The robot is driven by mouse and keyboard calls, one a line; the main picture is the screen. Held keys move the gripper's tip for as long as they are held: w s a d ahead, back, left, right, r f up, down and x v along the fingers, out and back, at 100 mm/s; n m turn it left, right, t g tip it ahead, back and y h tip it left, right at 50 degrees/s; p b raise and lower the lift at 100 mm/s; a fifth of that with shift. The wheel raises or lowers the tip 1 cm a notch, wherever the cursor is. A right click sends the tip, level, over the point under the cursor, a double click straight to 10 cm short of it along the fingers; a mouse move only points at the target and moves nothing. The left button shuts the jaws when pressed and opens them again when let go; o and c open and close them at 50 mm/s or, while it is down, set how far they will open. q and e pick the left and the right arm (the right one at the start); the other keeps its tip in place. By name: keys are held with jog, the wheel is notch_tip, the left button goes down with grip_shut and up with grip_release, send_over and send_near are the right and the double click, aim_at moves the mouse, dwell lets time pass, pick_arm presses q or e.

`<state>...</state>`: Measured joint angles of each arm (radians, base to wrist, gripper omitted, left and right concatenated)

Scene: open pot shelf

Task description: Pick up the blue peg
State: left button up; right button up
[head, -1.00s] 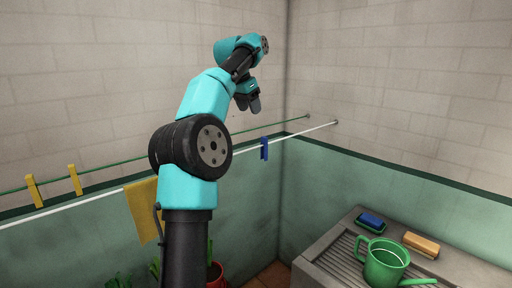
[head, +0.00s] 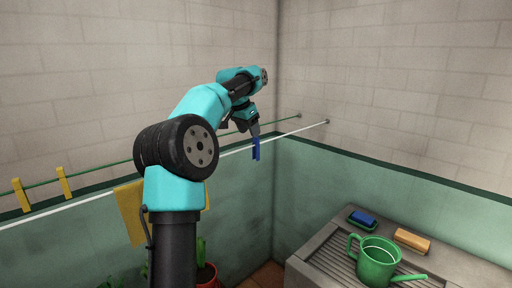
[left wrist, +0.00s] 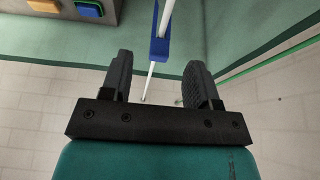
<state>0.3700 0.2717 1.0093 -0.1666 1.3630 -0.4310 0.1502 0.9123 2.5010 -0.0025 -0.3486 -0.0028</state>
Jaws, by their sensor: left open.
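The blue peg (head: 256,149) is clipped on the white line and hangs down from it, near the room's corner. In the left wrist view the blue peg (left wrist: 160,45) sits at the top, beyond and between the two fingertips, with the white line running through it. My left gripper (head: 255,130) is open, its fingers just above the peg in the head view. The left wrist view shows its fingers (left wrist: 160,72) spread apart with nothing between them but the line behind. My right gripper is not in view.
A green line runs behind the white line (head: 300,130). Two yellow pegs (head: 64,182) and a yellow cloth (head: 130,210) hang at left. A ribbed sink top (head: 325,262) holds a green watering can (head: 376,264), a blue sponge (head: 363,216) and a tan brush (head: 412,240).

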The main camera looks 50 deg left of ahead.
aim_at(254, 144)
pick_arm(q)
jog(key=shift+x, duration=1.55)
jog(key=shift+x, duration=2.55)
jog(key=c, duration=1)
jog(key=shift+r, duration=0.1)
jog(key=shift+r, duration=4.9)
